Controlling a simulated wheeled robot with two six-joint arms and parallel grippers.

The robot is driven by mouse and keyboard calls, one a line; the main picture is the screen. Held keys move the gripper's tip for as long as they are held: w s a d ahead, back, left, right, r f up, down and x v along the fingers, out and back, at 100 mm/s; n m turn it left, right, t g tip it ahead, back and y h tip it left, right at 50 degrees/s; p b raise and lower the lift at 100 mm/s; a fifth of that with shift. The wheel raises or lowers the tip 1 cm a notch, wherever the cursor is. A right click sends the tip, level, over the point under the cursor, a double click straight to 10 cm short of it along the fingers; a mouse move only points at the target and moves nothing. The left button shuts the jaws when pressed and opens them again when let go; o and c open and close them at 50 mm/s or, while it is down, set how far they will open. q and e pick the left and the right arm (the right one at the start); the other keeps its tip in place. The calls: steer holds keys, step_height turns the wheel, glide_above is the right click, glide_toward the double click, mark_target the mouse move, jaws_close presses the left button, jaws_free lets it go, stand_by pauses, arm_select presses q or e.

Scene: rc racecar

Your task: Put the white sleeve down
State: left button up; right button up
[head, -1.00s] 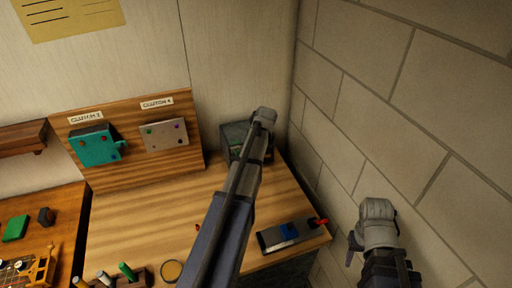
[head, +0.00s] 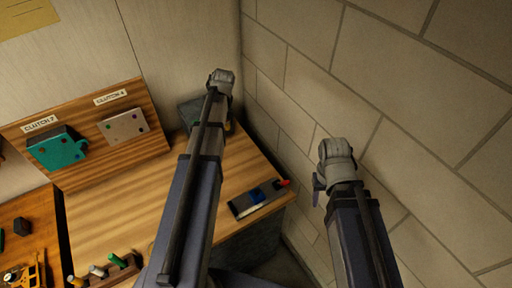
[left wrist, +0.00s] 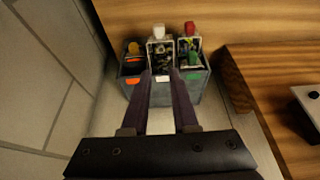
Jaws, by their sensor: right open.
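In the left wrist view, a sleeve with white edges and a white top (left wrist: 158,34) stands upright in the middle compartment of a grey bin (left wrist: 146,108). The two fingers of my left gripper (left wrist: 161,74) are apart, with the tips at the left and right sides of the sleeve's lower part. I cannot tell whether they touch it. In the head view my left gripper is hidden behind its own arm and wrist, over the bin (head: 190,112) in the back corner. My right gripper (head: 318,190) is open and empty, beside the block wall.
A similar sleeve with a red top (left wrist: 190,29) stands in the bin's right compartment. A wooden board (head: 90,125) holds teal and grey parts. The middle of the bench is bare.

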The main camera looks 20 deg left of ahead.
arm_select(q)
steer(key=s+d+m+g, duration=0.1)
steer(key=s+d+m, duration=0.3)
steer(key=s+d, duration=0.4)
steer(key=s+d+f+m+g+h, duration=0.1)
steer(key=s+d+m, duration=0.4)
steer(key=d, duration=0.8)
steer(key=s+d+m+g+h, duration=0.1)
steer(key=s+d+m, duration=0.3)
steer(key=s+d, duration=0.6)
steer(key=shift+s+d+f+m, duration=0.25)
steer(key=shift+s+d+m, duration=0.05)
steer(key=shift+d, duration=0.35)
